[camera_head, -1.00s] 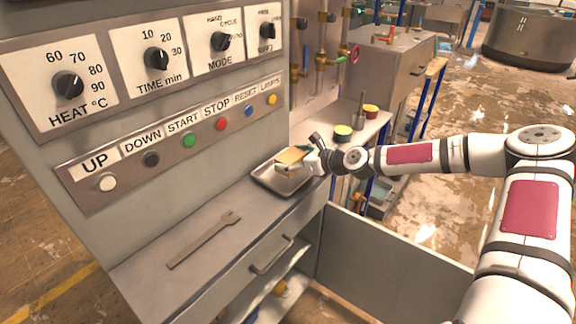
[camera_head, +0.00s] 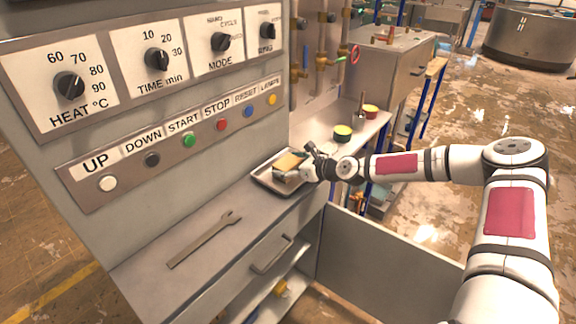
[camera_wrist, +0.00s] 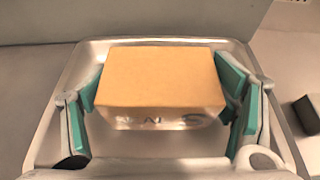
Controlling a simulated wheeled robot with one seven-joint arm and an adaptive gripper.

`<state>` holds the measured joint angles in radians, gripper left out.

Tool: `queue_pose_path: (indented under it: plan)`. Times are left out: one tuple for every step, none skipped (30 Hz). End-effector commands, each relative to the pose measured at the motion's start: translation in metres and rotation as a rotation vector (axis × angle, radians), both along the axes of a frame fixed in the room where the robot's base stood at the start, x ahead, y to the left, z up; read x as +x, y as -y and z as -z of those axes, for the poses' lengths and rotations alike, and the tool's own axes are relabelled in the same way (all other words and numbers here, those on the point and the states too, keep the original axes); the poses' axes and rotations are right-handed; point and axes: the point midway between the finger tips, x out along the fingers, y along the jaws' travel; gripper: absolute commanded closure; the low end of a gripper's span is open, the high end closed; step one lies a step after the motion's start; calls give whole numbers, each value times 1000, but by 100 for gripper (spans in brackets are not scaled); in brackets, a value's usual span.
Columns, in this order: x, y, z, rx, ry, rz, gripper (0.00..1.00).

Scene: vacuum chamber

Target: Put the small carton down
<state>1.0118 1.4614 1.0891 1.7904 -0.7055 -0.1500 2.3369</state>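The small carton (camera_head: 288,162) is a tan-topped box with pale printed sides. In the wrist view the carton (camera_wrist: 160,78) sits between the two teal-padded fingers of my gripper (camera_wrist: 162,92), whose pads meet its left and right sides. My gripper (camera_head: 302,170) also shows in the head view, reaching in from the right. The carton is level and within the outline of the metal tray (camera_head: 264,187), low over its floor. I cannot tell whether its underside touches the tray, because that side is hidden.
The tray stands on a grey counter (camera_head: 150,270) below a control panel with knobs and buttons. A wrench (camera_head: 205,240) lies at the front left. Bare counter lies between wrench and tray.

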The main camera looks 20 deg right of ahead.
Motion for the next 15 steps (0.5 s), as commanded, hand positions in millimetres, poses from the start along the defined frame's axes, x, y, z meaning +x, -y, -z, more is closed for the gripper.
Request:
queue_pose_path:
  plan:
    - [0, 0, 0, -1, 1, 0, 5]
    - [0, 0, 0, -1, 1, 0, 5]
    - [0, 0, 0, -1, 1, 0, 5]
    - [0, 0, 0, -1, 1, 0, 5]
    - [0, 0, 0, -1, 1, 0, 5]
    - [0, 0, 0, -1, 1, 0, 5]
    - [0, 0, 0, -1, 1, 0, 5]
    - [0, 0, 0, -1, 1, 0, 5]
    - [0, 0, 0, -1, 1, 0, 5]
    - [0, 0, 0, -1, 1, 0, 5]
    - [0, 0, -1, -1, 1, 0, 5]
    - [0, 0, -2, -1, 1, -1, 5]
    - [0, 0, -3, -2, 2, -1, 5]
    - [-1, 0, -5, -3, 2, -2, 5]
    - [-3, 3, -6, -1, 1, 1, 5]
